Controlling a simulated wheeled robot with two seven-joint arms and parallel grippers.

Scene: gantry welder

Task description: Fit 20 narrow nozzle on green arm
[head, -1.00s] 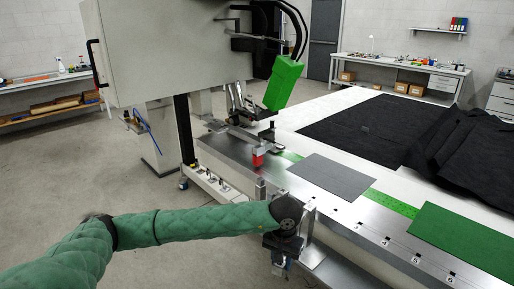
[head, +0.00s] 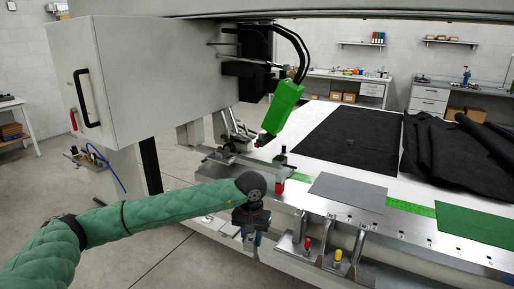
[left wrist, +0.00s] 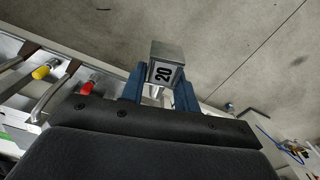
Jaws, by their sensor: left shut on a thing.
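My left gripper (left wrist: 160,92) is shut on a grey metal block marked 20, the narrow nozzle (left wrist: 164,68), between its two blue fingers in the left wrist view. In the head view my left gripper (head: 249,240) hangs low in front of the machine's metal edge, and the nozzle is too small to make out there. The green arm (head: 281,108) of the welder slants down above the table, up and to the right of my gripper and clear of it. Metal parts (head: 236,132) sit beside its lower end. My right gripper is not in view.
A steel rail (head: 400,229) runs along the table front, with brackets holding a red-tipped piece (head: 308,243) and a yellow-tipped piece (head: 338,256). A red block (head: 279,186) stands by the rail. Grey (head: 348,191) and green (head: 480,228) sheets lie on the table. The floor at left is open.

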